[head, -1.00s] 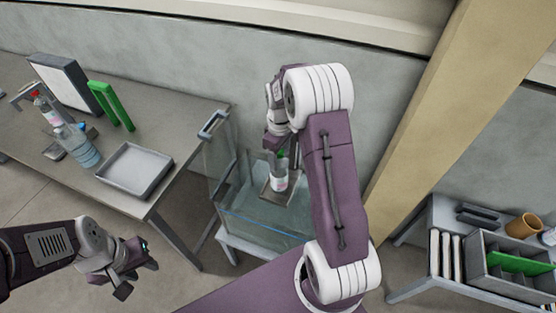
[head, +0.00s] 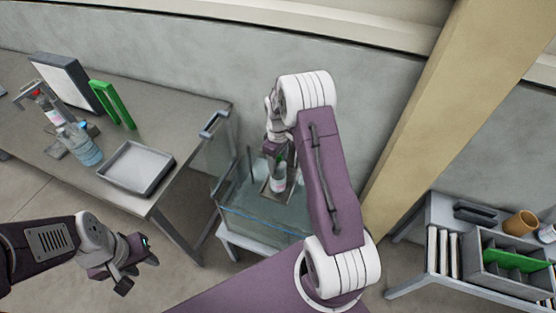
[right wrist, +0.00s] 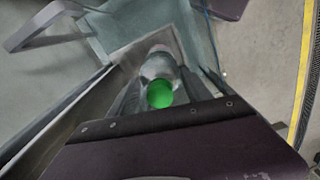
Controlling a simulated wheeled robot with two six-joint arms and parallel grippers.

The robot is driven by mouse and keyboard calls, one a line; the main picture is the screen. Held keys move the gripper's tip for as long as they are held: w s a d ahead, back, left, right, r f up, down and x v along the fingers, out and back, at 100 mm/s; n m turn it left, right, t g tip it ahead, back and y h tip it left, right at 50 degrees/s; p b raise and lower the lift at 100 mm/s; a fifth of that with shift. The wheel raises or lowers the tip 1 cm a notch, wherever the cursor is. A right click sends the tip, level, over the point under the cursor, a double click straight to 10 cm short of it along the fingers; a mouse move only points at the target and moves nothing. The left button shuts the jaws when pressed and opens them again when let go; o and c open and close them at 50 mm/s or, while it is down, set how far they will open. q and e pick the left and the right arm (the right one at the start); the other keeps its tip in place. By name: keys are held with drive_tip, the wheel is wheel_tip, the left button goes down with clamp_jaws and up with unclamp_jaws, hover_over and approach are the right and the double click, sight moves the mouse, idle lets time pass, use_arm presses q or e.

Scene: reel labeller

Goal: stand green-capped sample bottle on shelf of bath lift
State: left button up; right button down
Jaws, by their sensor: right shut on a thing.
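The green-capped sample bottle (head: 279,178) is clear with a white and pink label and is upright at the lift's shelf. In the right wrist view its green cap (right wrist: 160,94) faces the camera, between the fingers. My right gripper (head: 275,157) is shut on the bottle from above. The bath lift's shelf (head: 265,189) is a small grey plate inside the glass tank; it also shows in the right wrist view (right wrist: 125,62). I cannot tell whether the bottle's base touches it. My left gripper (head: 136,270) is away at the lower left; its fingers look apart, with nothing between them.
The glass bath (head: 255,212) has a grey handle (head: 213,123) at its left rim. The left table holds a grey tray (head: 136,169), a blue-capped bottle (head: 82,146), a red-capped bottle (head: 47,107) and a green rack (head: 113,104). A right-hand table holds a divided box (head: 510,262).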

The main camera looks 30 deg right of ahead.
drive_tip(key=shift+c, duration=2.3)
unclamp_jaws()
